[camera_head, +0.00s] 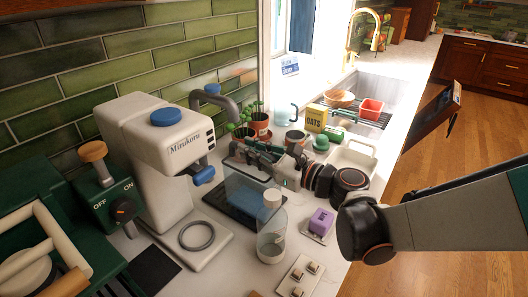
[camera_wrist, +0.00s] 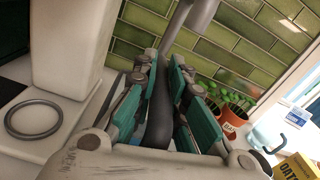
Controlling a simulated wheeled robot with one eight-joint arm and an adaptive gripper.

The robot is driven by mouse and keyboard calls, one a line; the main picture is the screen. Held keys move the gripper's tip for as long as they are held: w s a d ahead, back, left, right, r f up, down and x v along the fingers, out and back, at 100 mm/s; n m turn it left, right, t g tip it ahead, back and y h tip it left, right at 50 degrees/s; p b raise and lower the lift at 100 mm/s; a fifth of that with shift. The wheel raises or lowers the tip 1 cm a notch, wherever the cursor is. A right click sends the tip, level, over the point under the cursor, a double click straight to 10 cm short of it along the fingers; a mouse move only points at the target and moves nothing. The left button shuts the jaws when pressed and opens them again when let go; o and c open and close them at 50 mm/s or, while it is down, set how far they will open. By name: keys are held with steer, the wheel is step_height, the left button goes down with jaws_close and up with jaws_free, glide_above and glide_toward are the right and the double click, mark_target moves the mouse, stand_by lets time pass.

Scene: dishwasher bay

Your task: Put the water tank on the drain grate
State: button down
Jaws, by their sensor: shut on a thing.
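The water tank (camera_head: 236,184) looks like a clear, box-shaped vessel in the middle of the counter, right of the white coffee machine. My gripper (camera_head: 262,160) is at its top, pointing left. In the wrist view, the teal fingers (camera_wrist: 168,100) are closed around a dark grey bar (camera_wrist: 158,115), which looks like the tank's handle. A dark flat panel (camera_head: 250,203), likely the drain grate, shows through and under the tank. I cannot tell whether the tank touches it. My gripper hides part of the tank's top.
The coffee machine (camera_head: 150,135) stands close on the left, with a grey spout (camera_head: 226,106) behind the tank. A clear bottle (camera_head: 271,240) stands in front. A purple block (camera_head: 321,221) is to the right. Potted plants (camera_head: 258,125) and an oats box (camera_head: 316,118) stand behind.

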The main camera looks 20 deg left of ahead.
mark_target(235, 150)
steer(key=shift+x, duration=1.45)
steer(key=shift+a+f, duration=0.1)
steer(key=shift+a, duration=0.05)
steer(key=shift+f+b, duration=0.65)
steer(key=shift+f, duration=0.3)
steer(key=c, duration=1.6)
jaws_free()
steer(key=shift+o, duration=0.2)
steer(key=shift+d, duration=0.25)
steer(key=v, duration=1.2)
